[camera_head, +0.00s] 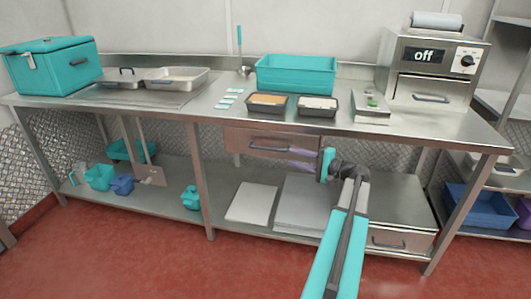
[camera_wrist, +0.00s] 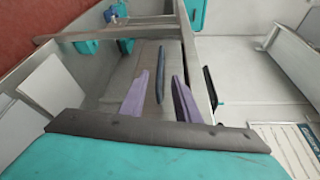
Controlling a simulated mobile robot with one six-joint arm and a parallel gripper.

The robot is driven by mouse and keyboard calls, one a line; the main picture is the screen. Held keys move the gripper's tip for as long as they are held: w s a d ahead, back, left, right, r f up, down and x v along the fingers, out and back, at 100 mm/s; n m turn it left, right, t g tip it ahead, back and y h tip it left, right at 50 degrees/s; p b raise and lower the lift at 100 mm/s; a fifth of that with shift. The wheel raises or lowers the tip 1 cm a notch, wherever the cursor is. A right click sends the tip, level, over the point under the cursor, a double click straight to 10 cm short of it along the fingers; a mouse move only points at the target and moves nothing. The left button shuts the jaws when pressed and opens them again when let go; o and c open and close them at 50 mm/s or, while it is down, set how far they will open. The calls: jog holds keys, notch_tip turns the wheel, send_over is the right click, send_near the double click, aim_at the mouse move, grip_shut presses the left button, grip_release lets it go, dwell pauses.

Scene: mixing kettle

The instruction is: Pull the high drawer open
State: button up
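The high drawer (camera_head: 240,139) is a metal box front under the middle of the worktop and looks closed. Its dark bar handle (camera_head: 268,148) runs along the front. In the wrist view the handle (camera_wrist: 160,80) shows between my two purple fingers. My gripper (camera_head: 291,157) is in front of the right part of the drawer, its fingers pointing left. In the wrist view my gripper (camera_wrist: 158,92) is open, with a gap on each side of the handle. I cannot tell how far the handle reaches between the fingers.
The worktop (camera_head: 190,100) overhangs just above my gripper and carries two black trays, a teal bin (camera_head: 295,74) and an oven (camera_head: 432,75). A lower drawer (camera_head: 400,238) sits on the bottom shelf at right. The red floor in front is clear.

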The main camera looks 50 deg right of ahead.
aim_at(270, 149)
dwell(0.4)
jog(key=w, duration=0.4)
jog(key=w+a, duration=0.1)
jog(key=w, duration=0.4)
jog(key=w+a+f, duration=0.1)
jog(key=w, duration=0.3)
jog(key=shift+w+a, duration=0.15)
jog(key=shift+w, duration=0.15)
jog(key=shift+c, duration=0.5)
grip_shut()
